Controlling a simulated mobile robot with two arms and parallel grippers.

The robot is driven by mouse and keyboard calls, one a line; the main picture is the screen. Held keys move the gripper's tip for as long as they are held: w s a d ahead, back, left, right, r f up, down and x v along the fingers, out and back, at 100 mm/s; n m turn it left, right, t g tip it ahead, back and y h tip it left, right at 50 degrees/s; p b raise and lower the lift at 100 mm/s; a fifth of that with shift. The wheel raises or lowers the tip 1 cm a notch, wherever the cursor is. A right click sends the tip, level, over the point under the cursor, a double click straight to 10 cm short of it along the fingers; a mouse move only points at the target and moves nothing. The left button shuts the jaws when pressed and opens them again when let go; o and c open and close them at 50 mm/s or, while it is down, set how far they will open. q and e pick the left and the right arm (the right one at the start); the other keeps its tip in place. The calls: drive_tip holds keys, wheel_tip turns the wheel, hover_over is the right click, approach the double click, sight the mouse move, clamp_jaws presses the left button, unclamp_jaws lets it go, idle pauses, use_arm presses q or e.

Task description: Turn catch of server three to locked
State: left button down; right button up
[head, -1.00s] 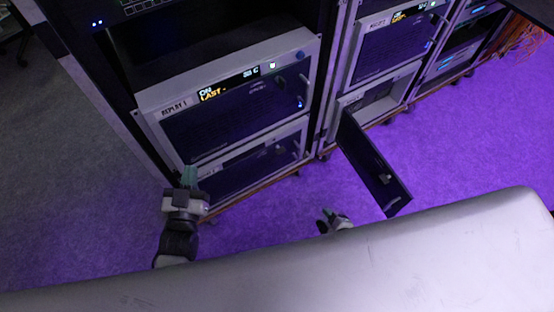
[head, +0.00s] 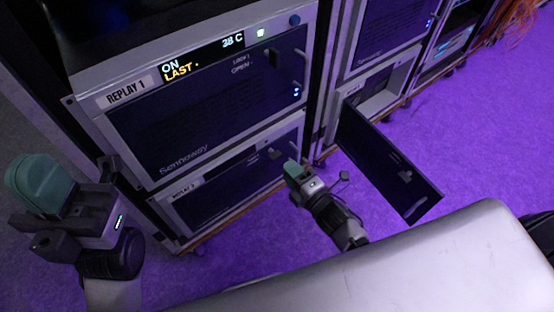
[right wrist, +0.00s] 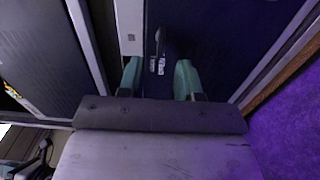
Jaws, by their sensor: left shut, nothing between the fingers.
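The upper left server (head: 200,105), labelled REPLAY 1, has a dark catch (head: 274,58) beside LOCK and OPEN marks. Below it is another server (head: 225,180), whose label is too small to read surely; a small dark catch (head: 276,154) sits at its upper right. My right gripper (head: 294,168) is just in front of the lower server's right part. In the right wrist view its green fingers (right wrist: 158,80) are apart, with a catch (right wrist: 160,40) ahead between them, not gripped. My left gripper (head: 40,175) is shut and empty at left.
A dark door (head: 385,165) hangs open from the lower unit of the rack to the right, beyond my right gripper. Orange cables (head: 515,20) hang at the far right. The purple floor (head: 460,140) around is clear.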

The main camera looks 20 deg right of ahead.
sight(277, 157)
drive_tip(key=b+x, duration=0.1)
drive_tip(key=x, duration=0.5)
drive_tip(key=shift+w+b, duration=0.1)
drive_tip(key=shift+b, duration=0.25)
drive_tip(key=shift+c, duration=0.3)
clamp_jaws()
